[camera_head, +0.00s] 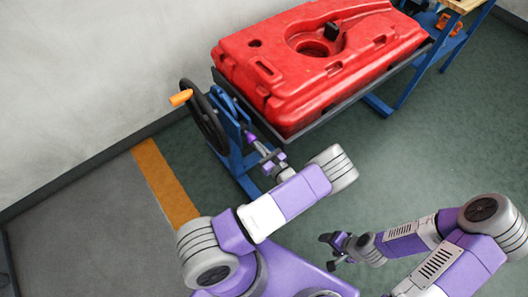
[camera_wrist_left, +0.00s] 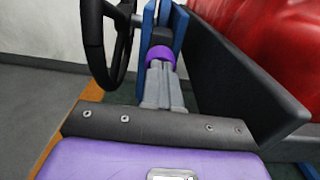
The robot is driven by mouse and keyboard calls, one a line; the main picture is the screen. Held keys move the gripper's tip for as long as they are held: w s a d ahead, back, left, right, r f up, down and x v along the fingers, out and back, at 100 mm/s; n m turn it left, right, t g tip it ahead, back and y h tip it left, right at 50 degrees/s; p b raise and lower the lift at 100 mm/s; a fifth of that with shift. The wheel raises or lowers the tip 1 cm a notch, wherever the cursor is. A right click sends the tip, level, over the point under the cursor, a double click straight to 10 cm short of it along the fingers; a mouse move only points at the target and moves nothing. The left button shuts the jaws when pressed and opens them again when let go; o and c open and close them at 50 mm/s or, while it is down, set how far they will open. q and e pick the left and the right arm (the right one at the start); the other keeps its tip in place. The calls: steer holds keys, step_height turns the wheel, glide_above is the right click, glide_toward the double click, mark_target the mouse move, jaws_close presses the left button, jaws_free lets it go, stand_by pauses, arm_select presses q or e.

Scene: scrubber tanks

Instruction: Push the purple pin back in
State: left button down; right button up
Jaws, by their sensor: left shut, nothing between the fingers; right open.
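The purple pin (camera_wrist_left: 161,57) shows in the left wrist view as a short purple cylinder by the blue post, just below a dark block. It also shows in the head view (camera_head: 250,136), small and partly hidden by my left gripper. My left gripper (camera_head: 258,147) is shut and empty. In the left wrist view its fingertips (camera_wrist_left: 160,72) are right at the pin's near end; I cannot tell whether they touch it. My right gripper (camera_head: 328,251) is open and empty over the floor at the lower right, far from the pin.
The red tank (camera_head: 315,65) lies on a dark tray (camera_head: 385,83) to the right. Open green floor (camera_head: 420,150) is at the right.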

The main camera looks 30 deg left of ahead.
arm_select(q)
steer(key=shift+w+a+r, duration=0.1)
steer(key=shift+w+a, duration=0.15)
steer(key=shift+a, duration=0.5)
steer(key=p+v, duration=0.1)
steer(key=v, duration=1.3)
steer(key=shift+d+p, duration=0.3)
steer(key=shift+p, duration=0.1)
steer(key=shift+s, duration=0.1)
